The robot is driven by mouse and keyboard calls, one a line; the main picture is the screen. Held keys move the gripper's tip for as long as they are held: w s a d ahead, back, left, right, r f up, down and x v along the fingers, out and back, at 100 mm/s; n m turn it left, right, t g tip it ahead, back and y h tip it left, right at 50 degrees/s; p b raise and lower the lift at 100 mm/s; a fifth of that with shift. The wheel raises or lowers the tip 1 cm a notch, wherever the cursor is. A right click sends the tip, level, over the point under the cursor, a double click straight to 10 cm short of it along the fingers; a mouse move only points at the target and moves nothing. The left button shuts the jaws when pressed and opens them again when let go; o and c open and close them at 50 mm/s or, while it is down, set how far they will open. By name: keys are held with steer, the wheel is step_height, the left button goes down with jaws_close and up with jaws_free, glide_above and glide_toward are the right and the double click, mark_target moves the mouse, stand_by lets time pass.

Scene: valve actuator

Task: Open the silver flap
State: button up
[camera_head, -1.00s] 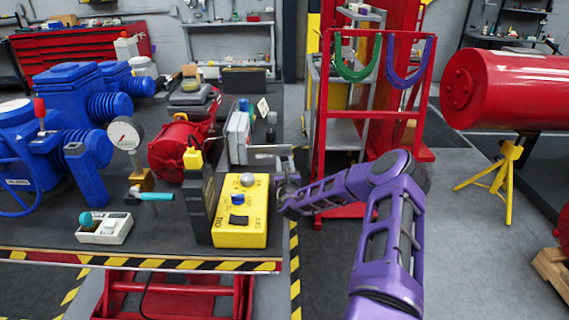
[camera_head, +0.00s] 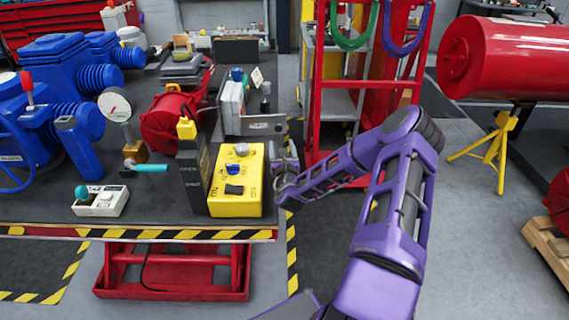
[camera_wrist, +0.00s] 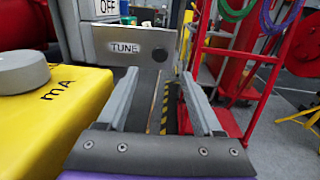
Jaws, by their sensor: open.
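The silver flap (camera_head: 263,126) is a flat metal plate that sticks out to the right from the foot of a grey-white box (camera_head: 232,106). In the wrist view the flap (camera_wrist: 130,44) fills the upper middle, with a TUNE label and a dark round spot near its right end. My gripper (camera_head: 284,160) is just in front of the flap's right end, beside the yellow box. In the wrist view the gripper (camera_wrist: 158,76) has its two grey fingers apart with nothing between them. The fingertips show below the flap's lower edge; I cannot tell if they touch it.
A yellow control box (camera_head: 237,180) with knobs stands close left of my gripper, and a dark upright block (camera_head: 193,175) stands beside it. A red rack (camera_head: 318,115) stands to the right. Striped tape (camera_head: 291,245) runs along the floor by the bench.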

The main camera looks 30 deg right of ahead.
steer(key=v, duration=0.9)
